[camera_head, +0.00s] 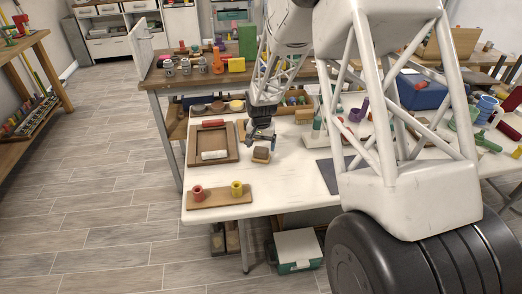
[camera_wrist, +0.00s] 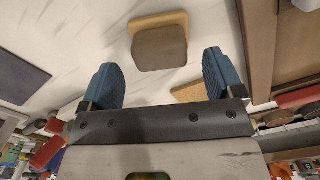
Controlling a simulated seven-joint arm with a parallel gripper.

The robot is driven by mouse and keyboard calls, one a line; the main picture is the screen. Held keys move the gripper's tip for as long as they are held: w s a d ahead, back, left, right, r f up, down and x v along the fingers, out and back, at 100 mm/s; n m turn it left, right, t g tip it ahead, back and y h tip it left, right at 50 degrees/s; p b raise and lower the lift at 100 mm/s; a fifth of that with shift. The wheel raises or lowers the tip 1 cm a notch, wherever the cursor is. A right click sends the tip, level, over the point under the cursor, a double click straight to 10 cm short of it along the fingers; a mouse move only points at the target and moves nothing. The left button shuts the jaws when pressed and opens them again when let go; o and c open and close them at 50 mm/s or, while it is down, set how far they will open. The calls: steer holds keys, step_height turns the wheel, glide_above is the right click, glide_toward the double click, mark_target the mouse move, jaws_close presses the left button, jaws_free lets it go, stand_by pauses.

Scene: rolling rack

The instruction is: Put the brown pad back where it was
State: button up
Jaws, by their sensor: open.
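The brown pad (camera_head: 261,153) sits on the white table, in front of and just below my gripper (camera_head: 261,137). In the wrist view the pad (camera_wrist: 160,48) shows a dark grey-brown face, with a lighter tan block-like part (camera_wrist: 158,20) showing along its far edge; I cannot tell if these are one piece. My gripper (camera_wrist: 160,80) is open, its two blue ridged fingertips spread apart with nothing between them. The pad lies beyond the fingertips, apart from them.
A brown wooden tray (camera_head: 235,145) with a red and a white roller lies left of the pad. A wooden board (camera_head: 218,199) with red and yellow spools is at the table's front left. A tan piece (camera_wrist: 188,93) lies partly behind a finger. Bare tabletop lies in front of the pad.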

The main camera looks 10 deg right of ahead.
mark_target(261, 149)
step_height(261, 149, up, 8)
stand_by(0.4)
stand_by(0.4)
steer(key=s+d+r+n+t, duration=0.1)
steer(key=s+d+r, duration=0.1)
steer(key=s+r, duration=0.75)
steer(key=s+d+r+n, duration=0.1)
steer(key=s+r, duration=0.6)
steer(key=s, duration=0.5)
steer(key=s+d+r+n, duration=0.1)
steer(key=s, duration=1)
steer(key=s+r+n+t, duration=0.1)
steer(key=s+r, duration=0.1)
steer(key=s, duration=1)
steer(key=shift+s+d+t, duration=0.15)
steer(key=shift+d+t, duration=0.15)
steer(key=shift+d, duration=0.1)
